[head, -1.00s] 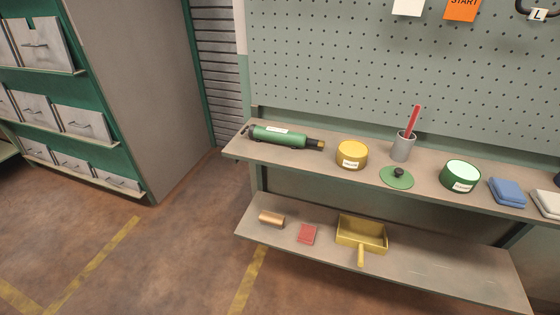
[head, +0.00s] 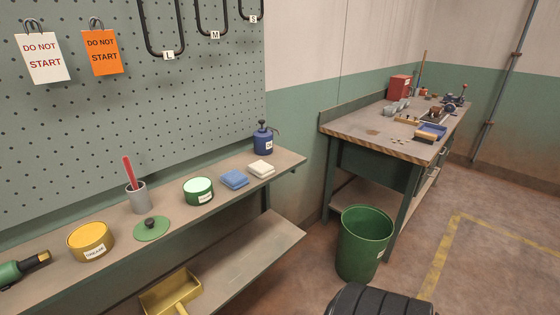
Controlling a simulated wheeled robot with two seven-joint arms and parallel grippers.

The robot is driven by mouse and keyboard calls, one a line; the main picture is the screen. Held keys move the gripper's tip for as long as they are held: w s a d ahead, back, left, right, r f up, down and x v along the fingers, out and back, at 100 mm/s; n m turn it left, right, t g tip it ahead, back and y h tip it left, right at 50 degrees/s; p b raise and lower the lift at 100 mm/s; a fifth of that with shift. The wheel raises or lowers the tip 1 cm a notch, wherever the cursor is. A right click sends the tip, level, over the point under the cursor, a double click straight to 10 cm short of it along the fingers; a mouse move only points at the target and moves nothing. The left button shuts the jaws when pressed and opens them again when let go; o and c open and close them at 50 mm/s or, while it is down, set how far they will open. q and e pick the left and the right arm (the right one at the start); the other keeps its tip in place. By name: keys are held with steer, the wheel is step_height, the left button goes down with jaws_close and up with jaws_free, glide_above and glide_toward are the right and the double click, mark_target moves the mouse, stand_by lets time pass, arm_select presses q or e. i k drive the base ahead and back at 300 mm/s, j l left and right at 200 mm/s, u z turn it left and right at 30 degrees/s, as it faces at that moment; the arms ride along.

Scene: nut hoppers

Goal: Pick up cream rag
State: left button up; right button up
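The cream rag (head: 261,169) lies folded on the upper shelf (head: 222,219), toward its right end. A folded blue rag (head: 234,179) lies just left of it, and a dark blue pump can (head: 264,139) stands behind it. Neither of my grippers shows in the head view, so I cannot see whether they are open or shut.
On the shelf are a green tin (head: 198,191), a green lid (head: 152,229), a grey cup (head: 138,198) with a red stick and a yellow tin (head: 90,242). A yellow dustpan (head: 172,294) sits below. A green bin (head: 363,243) stands by the workbench (head: 375,128).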

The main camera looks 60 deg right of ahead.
mark_target(260, 169)
steer(key=z, duration=1.65)
